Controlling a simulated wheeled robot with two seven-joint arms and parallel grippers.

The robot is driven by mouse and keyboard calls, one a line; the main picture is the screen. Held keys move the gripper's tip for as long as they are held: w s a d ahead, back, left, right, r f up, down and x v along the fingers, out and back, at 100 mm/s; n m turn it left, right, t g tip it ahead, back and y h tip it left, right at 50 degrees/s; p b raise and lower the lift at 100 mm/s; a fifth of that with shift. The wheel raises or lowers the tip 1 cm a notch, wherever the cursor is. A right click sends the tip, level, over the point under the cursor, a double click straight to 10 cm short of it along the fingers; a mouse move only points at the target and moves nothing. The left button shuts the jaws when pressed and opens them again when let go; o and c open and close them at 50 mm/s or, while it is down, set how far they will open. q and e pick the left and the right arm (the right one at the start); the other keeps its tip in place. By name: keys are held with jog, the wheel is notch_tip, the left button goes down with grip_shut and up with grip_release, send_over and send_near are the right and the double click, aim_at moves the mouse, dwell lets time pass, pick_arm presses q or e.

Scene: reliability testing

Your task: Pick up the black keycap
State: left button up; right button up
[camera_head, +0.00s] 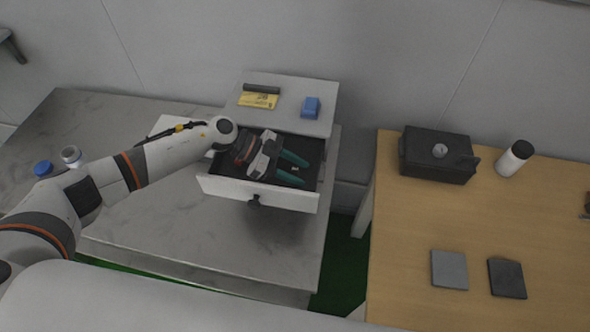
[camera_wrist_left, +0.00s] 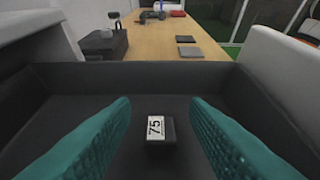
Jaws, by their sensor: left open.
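The black keycap (camera_wrist_left: 160,130) lies on the dark floor of an open drawer, with a white label reading 75 on it. In the head view it is a small pale spot (camera_head: 294,168) between the fingers. My left gripper (camera_head: 297,171) has green fingers and reaches into the drawer from the left. It is open, and in the left wrist view its fingers (camera_wrist_left: 160,128) stand on either side of the keycap, apart from it. My right gripper is not in view.
The white drawer (camera_head: 290,198) is pulled out of a cabinet; a blue object (camera_head: 311,107) and a yellow card (camera_head: 258,100) lie on top. Drawer walls surround the fingers. A wooden table (camera_head: 420,215) at right holds a black box (camera_head: 437,165), a bottle (camera_head: 515,158) and two flat squares.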

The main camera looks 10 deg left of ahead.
pick_arm(q)
grip_shut()
jog(key=shift+r, duration=0.15)
